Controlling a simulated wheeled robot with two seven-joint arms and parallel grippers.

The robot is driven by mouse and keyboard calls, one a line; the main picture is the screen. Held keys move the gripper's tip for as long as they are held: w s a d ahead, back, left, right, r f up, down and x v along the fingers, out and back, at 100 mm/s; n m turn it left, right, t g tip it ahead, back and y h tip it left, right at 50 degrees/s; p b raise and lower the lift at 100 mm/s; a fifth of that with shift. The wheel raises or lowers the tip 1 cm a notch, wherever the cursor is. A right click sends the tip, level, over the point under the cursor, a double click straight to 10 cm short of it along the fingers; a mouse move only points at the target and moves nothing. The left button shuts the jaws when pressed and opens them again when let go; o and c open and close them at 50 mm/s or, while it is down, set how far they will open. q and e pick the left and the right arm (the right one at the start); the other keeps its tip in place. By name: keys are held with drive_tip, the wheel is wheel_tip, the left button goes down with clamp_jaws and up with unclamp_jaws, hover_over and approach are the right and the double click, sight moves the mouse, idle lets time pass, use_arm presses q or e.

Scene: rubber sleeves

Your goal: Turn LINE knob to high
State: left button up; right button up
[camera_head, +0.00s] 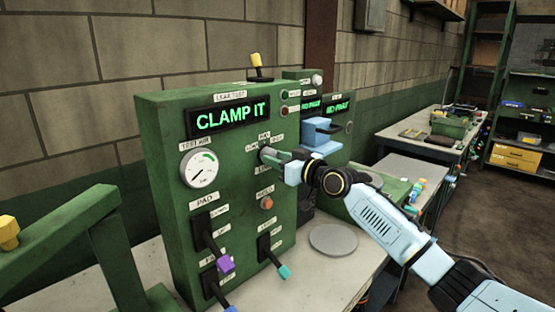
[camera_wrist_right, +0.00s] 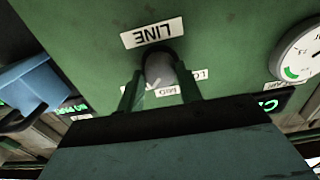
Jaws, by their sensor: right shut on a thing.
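The LINE knob (camera_wrist_right: 158,66) is a grey round knob on the front of the green control box (camera_head: 165,130). In the wrist view, a LINE label sits beside it, upside down, with MID and LOW labels on its other side. My right gripper (camera_head: 274,157) reaches in from the right and is shut on the knob; its two fingers (camera_wrist_right: 159,90) stand on either side of it in the wrist view. The fingers partly cover the labels, and I cannot tell the knob's pointing direction.
The box also carries a lit CLAMP IT display (camera_head: 233,117), a TEST AIR gauge (camera_head: 200,168), an orange button (camera_head: 267,203), and levers with purple (camera_head: 225,264) and teal (camera_head: 284,271) grips below. A blue clamp-like part (camera_head: 319,135) stands close behind my right gripper.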

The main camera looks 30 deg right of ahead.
drive_tip(key=shift+f, duration=0.15)
drive_tip(key=o, duration=1)
drive_tip(key=b+v, duration=0.2)
drive_tip(key=v, duration=1.1)
drive_tip(key=shift+s, duration=0.2)
